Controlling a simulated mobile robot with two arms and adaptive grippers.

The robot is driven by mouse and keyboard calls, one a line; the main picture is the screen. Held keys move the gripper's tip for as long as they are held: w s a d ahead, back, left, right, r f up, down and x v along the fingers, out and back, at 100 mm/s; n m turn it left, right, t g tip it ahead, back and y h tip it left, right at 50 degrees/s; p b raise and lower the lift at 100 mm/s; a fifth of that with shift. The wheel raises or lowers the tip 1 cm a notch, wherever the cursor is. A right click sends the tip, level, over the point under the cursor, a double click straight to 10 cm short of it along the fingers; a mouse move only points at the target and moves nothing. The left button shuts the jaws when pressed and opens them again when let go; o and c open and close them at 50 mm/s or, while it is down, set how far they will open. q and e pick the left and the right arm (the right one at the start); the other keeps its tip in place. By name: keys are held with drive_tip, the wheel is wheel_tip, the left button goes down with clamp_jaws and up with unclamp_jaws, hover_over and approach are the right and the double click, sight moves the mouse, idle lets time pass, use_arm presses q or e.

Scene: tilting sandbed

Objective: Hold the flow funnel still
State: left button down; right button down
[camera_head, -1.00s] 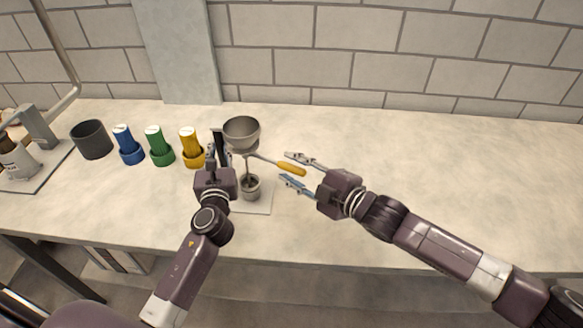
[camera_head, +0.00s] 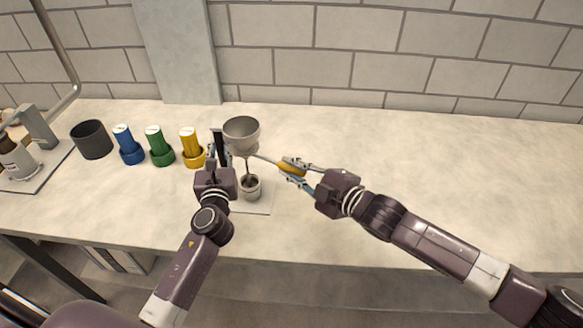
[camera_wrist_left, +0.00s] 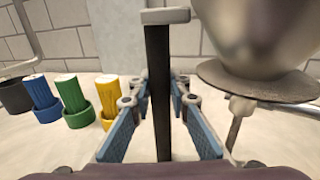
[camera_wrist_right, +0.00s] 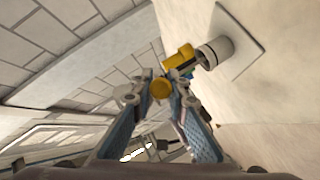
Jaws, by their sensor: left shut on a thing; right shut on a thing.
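The flow funnel (camera_head: 241,137) is a grey metal bowl on a stand, and it shows large in the left wrist view (camera_wrist_left: 250,40). Below it a small grey cup (camera_head: 250,188) stands on a pale base plate (camera_head: 262,207). My left gripper (camera_head: 217,155) is shut on a dark upright bar (camera_wrist_left: 158,90) just left of the funnel. A yellow handle (camera_head: 291,167) on a thin rod extends right from beneath the funnel. My right gripper (camera_head: 294,172) is shut on this handle, seen end-on in the right wrist view (camera_wrist_right: 160,88).
Blue (camera_head: 128,147), green (camera_head: 159,148) and yellow (camera_head: 191,150) containers stand in a row left of the funnel. A dark cup (camera_head: 92,140) and a bottle (camera_head: 18,160) on a tray are further left. The right table side is clear.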

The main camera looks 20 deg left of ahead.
drive_tip(key=shift+s+a+f, duration=0.1)
drive_tip(key=shift+s+a, duration=0.1)
drive_tip(key=shift+s, duration=0.15)
drive_tip(key=shift+s+m+t+h, duration=0.5)
drive_tip(key=shift+m+t+h, duration=0.1)
drive_tip(key=shift+m+t, duration=0.25)
drive_tip(key=c, duration=1.9)
unclamp_jaws()
drive_tip(key=v, duration=1.2)
